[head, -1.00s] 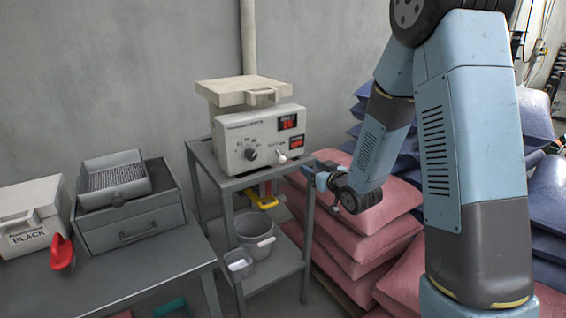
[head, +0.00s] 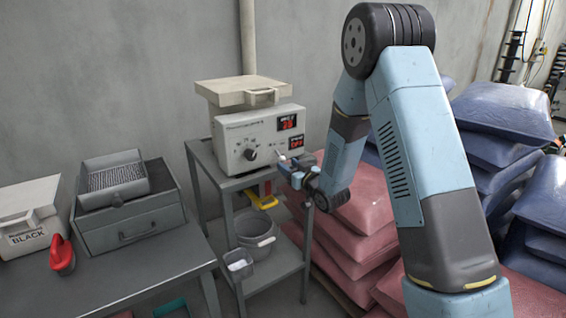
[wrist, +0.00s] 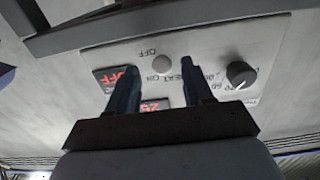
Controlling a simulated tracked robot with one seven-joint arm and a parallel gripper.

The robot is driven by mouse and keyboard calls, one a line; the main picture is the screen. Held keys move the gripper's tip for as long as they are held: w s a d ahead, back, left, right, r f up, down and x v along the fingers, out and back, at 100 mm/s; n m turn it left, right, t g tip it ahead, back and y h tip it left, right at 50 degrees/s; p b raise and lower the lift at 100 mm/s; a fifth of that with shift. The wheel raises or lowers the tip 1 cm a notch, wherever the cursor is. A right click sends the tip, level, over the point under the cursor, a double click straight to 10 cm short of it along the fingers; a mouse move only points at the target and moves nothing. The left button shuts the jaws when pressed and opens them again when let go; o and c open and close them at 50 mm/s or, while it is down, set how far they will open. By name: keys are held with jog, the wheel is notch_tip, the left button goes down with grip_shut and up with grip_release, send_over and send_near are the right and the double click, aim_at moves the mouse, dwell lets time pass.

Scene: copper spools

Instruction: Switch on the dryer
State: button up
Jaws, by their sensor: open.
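The dryer (head: 235,140) is a cream box with a lidded top, a dial (head: 250,154) and two red displays on its front. The lower display reads OFF in the wrist view (wrist: 122,77), which shows the panel upside down. There a pale round-ended toggle switch (wrist: 162,64) stands by the printed OFF, with HEAT and ON lettering on its other side. My gripper (wrist: 159,68) is open and empty, its fingers on either side of the switch in that view; contact cannot be told. In the head view my gripper (head: 287,164) is at the panel's lower right, hiding much of the switch.
The dryer stands on a grey metal stand (head: 226,183) with a bucket (head: 252,236) on its lower shelf. Pink sacks (head: 365,215) are piled to the right under my arm, blue sacks behind. A workbench with a drawer box (head: 130,225) is at left.

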aim_at(283, 161)
jog(key=shift+x, duration=2.45)
jog(key=shift+c, duration=0.2)
grip_shut()
